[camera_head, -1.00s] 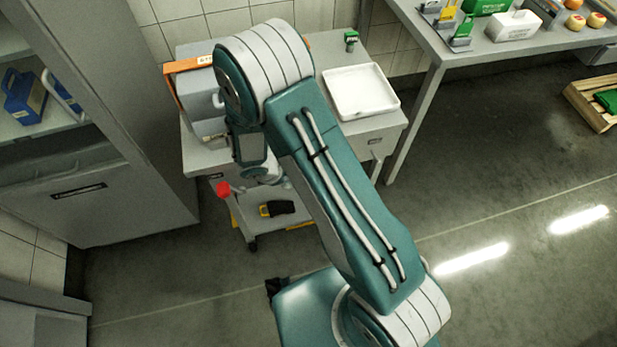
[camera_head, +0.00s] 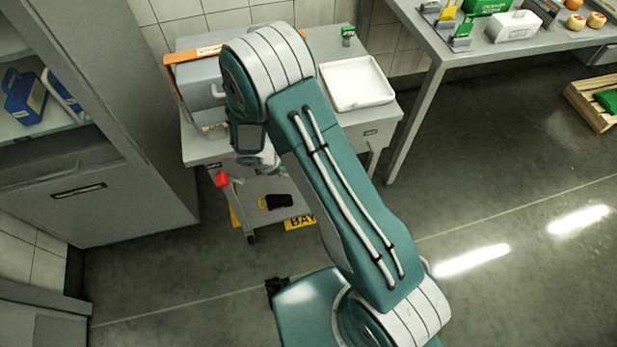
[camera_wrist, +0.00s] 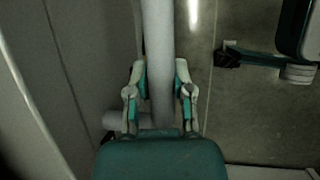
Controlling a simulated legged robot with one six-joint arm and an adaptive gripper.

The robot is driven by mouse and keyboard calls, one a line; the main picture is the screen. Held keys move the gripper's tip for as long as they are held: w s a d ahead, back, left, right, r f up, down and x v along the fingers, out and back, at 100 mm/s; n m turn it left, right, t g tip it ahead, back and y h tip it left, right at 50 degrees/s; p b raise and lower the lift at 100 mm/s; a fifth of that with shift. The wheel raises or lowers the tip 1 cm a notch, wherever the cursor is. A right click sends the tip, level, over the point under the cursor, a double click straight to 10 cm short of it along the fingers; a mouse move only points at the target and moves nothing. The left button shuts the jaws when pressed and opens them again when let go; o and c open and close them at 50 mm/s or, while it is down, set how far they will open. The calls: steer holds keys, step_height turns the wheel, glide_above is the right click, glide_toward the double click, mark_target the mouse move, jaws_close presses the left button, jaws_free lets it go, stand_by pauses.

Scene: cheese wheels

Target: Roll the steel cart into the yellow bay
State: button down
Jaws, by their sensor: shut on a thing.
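The steel cart (camera_head: 384,115) stands against the tiled wall in the head view, partly behind my arm. Yellow bay marking (camera_head: 300,222) with the letters "BAY" shows on the floor at the cart's lower front, with another yellow patch at its left. The cart appears to stand at least partly over the bay; the bay's far extent is hidden. In the wrist view, my gripper (camera_wrist: 161,72) has its two fingers around a grey bar (camera_wrist: 157,30), shut on it. The bar appears to be the cart's handle. The grip itself is hidden in the head view.
A white tray (camera_head: 357,84) and an orange-trimmed grey box (camera_head: 190,78) sit on the cart. A red knob (camera_head: 222,179) is at its front left. A grey cabinet (camera_head: 100,150) stands close left, a table (camera_head: 425,75) right.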

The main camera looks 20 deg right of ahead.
steer(key=shift+w, duration=5.65)
steer(key=shift+w+r, duration=0.1)
steer(key=shift+w, duration=1.7)
